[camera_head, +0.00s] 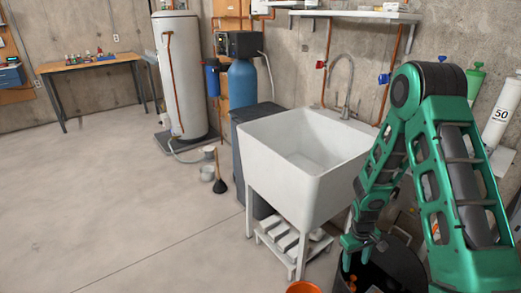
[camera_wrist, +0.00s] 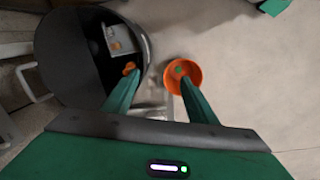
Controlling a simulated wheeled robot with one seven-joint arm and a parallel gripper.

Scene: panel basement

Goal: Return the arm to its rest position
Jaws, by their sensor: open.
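My green arm fills the right side of the head view and is bent, with the elbow high and the forearm pointing down. My gripper (camera_head: 357,244) hangs beside the sink, at the near rim of a dark bin (camera_head: 408,268). In the wrist view my gripper's fingers (camera_wrist: 157,84) are spread apart with nothing held between them. The left finger overlaps the bin (camera_wrist: 62,58), and the right finger overlaps an orange round container (camera_wrist: 195,92). How far the fingertips are from either is hard to tell.
A white utility sink (camera_head: 281,165) on legs stands just left of my arm, with a slatted shelf (camera_head: 276,243) below. The orange container (camera_head: 303,288) is on the floor at the bottom edge. A plunger (camera_head: 219,184) stands farther back. The floor at left is clear.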

